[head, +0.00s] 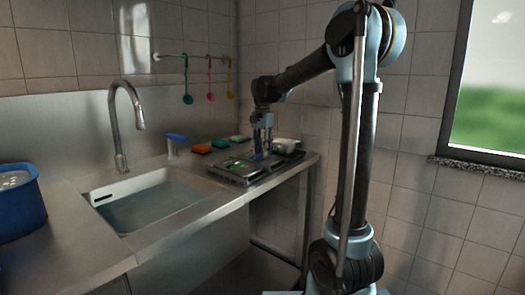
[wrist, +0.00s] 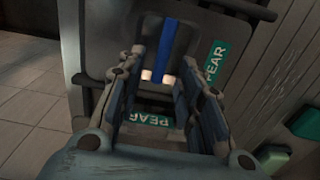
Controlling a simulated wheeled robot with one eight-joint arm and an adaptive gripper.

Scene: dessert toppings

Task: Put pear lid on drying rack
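My gripper (head: 262,128) hangs low over a dark tray-like unit (head: 236,171) on the counter right of the sink; I cannot tell for sure if this is the drying rack. In the wrist view my gripper (wrist: 165,62) has its fingers spread, with a clear gap between them. A green PEAR label (wrist: 215,62) lies on a dark grey surface just right of the fingertips. A second PEAR label (wrist: 150,119) shows lower down between the fingers. A blue strip (wrist: 165,45) stands between the fingertips. The lid's outline is hard to make out, partly hidden by the fingers.
The sink (head: 150,205) with its tap (head: 125,125) lies left of the unit. A blue tub (head: 20,205) stands at far left. Coloured utensils hang from a wall rail. The counter's edge is close on the right.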

